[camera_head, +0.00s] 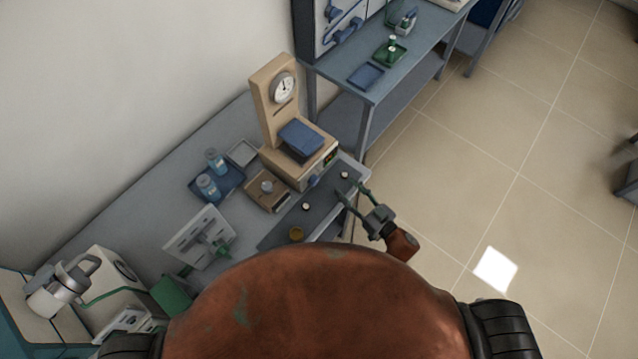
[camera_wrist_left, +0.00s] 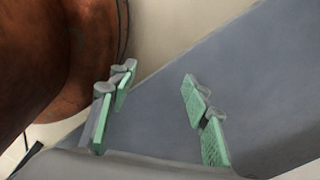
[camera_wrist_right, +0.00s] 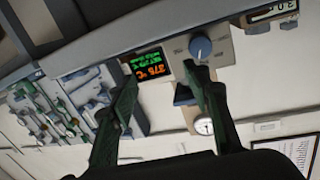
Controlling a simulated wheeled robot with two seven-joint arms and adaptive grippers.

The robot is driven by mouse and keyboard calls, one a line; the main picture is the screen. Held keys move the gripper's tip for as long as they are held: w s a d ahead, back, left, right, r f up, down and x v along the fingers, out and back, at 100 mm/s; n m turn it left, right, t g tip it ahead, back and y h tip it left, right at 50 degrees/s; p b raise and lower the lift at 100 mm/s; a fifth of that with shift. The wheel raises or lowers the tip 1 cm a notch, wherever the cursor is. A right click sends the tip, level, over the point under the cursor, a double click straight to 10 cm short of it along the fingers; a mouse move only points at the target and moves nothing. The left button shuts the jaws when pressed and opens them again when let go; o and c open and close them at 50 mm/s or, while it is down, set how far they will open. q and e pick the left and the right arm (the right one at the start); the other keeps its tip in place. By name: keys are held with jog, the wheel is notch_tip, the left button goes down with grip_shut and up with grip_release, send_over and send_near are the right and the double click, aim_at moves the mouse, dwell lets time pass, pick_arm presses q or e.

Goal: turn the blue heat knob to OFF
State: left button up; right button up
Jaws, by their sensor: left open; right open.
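The blue heat knob (camera_wrist_right: 200,47) sits on a pale panel with a dial scale in the right wrist view, beside a lit display (camera_wrist_right: 148,65) with red and green digits. In the head view the knob (camera_head: 313,181) is small, on the front of a tan bench unit (camera_head: 283,165). My right gripper (camera_wrist_right: 160,76) is open and empty. One finger overlaps the panel just below the knob; contact cannot be told. In the head view my right gripper (camera_head: 356,192) is right of the unit. My left gripper (camera_wrist_left: 157,80) is open and empty above a grey surface.
The unit carries a blue plate (camera_head: 302,137) and a round gauge (camera_head: 283,87). Near it on the bench are a blue tray (camera_head: 232,185) with bottles, a brown block (camera_head: 258,195) and several small pots. A shelf table (camera_head: 400,65) stands behind.

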aim_at(317, 182)
jog(key=a+y, duration=0.1)
jog(key=s+a+n+g+y, duration=0.1)
jog(key=a, duration=0.1)
jog(key=s+a+y, duration=0.1)
jog(key=shift+a+n+g, duration=0.2)
jog(key=shift+n+g, duration=0.1)
jog(key=shift+n, duration=0.1)
jog(key=shift+a, duration=0.3)
jog(key=x, duration=0.6)
jog(key=shift+w, duration=0.1)
jog(key=shift+w+a, duration=0.35)
pick_arm(q)
jog(key=shift+w+f, duration=0.3)
jog(key=shift+w, duration=0.25)
pick_arm(e)
jog(key=c, duration=1.1)
